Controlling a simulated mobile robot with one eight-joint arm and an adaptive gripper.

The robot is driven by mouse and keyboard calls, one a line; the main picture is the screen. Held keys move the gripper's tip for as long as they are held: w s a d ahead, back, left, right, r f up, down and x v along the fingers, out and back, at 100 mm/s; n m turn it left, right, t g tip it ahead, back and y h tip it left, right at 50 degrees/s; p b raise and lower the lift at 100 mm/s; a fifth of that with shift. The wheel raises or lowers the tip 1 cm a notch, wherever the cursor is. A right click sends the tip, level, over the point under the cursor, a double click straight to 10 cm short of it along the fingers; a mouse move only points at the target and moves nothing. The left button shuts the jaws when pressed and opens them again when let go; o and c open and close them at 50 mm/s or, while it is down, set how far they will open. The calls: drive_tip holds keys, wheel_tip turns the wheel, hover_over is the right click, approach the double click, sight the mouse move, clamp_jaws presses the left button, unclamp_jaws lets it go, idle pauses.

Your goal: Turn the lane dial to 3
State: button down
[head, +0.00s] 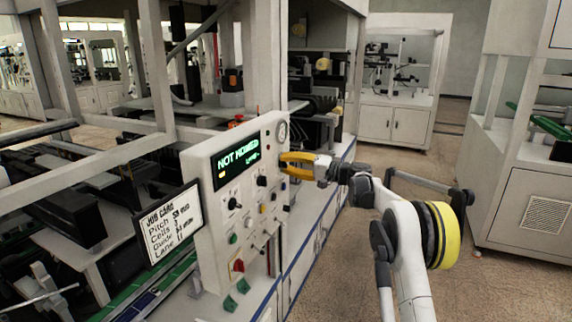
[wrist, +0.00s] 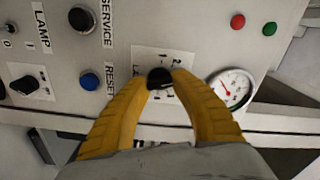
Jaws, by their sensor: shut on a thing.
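The lane dial (wrist: 160,79) is a black knob on a white scale plate, seen between my fingertips in the wrist view. A "2" shows on the plate beside it; the other marks are partly hidden by my fingers. My gripper (wrist: 160,76) has two yellow fingers shut on the knob. In the head view my gripper (head: 283,163) reaches the right part of the control panel (head: 215,215), and its fingers hide the dial there. I cannot tell which number the knob points to. A job card (head: 170,222) beside the panel has a "Lane" line, its number too small to read surely.
A screen (head: 238,157) on the panel reads "NOT HOMED". In the wrist view a pressure gauge (wrist: 232,88) is close to my right finger. Open floor (head: 335,250) lies right of the panel.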

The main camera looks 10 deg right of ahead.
drive_tip(key=c, duration=1.1)
unclamp_jaws()
drive_tip(key=shift+o, duration=0.2)
drive_tip(key=v, duration=1.2)
